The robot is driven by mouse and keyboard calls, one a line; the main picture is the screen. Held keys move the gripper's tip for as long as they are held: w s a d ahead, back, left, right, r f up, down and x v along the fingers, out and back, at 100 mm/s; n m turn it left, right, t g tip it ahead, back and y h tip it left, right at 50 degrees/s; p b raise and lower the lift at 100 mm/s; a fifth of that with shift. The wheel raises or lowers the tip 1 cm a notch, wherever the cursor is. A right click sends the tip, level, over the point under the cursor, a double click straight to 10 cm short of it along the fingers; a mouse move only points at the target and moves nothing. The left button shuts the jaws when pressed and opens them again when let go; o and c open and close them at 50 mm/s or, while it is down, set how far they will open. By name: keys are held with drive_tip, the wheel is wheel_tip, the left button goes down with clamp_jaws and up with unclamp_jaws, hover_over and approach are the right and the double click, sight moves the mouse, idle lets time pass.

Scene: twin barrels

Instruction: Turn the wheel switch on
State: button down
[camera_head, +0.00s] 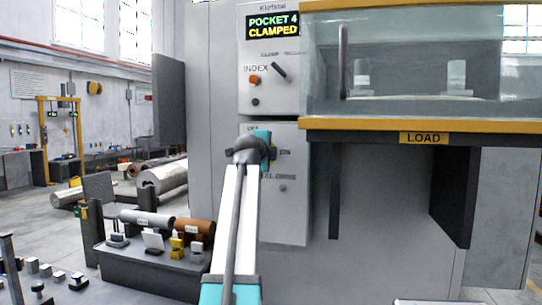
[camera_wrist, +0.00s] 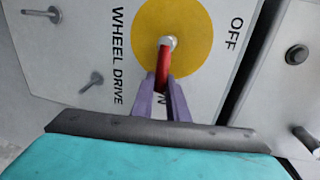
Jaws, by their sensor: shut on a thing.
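The wheel switch is a red handle (camera_wrist: 164,62) on a yellow round plate (camera_wrist: 190,28), with a silver hub at its top end in the wrist view. The panel beside it reads WHEEL DRIVE, with OFF at the upper right. The handle points down the picture, toward a label mostly hidden by my fingers, of which an N shows. My gripper (camera_wrist: 163,84) has its two purple fingers shut on the handle's outer part. In the head view my gripper (camera_head: 268,150) is against the lower grey panel (camera_head: 285,215), hiding the switch; ON shows just to its right.
Above is a panel with an INDEX knob (camera_head: 278,72) and a lit display (camera_head: 273,27) reading POCKET 4 CLAMPED. A yellow-edged LOAD shelf (camera_head: 360,130) juts out to the right. A low dark stand (camera_head: 150,258) with rollers and small blocks is at left.

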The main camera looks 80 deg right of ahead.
drive_tip(key=shift+w+d+r, duration=0.1)
drive_tip(key=c, duration=1.7)
unclamp_jaws()
drive_tip(key=shift+d+f, duration=0.15)
drive_tip(key=shift+f, duration=0.05)
drive_tip(key=shift+c, duration=0.2)
drive_tip(key=v, duration=1.4)
drive_tip(key=shift+r, duration=0.1)
drive_tip(key=shift+d, duration=0.15)
drive_tip(key=x, duration=1.1)
drive_tip(key=shift+d, duration=0.2)
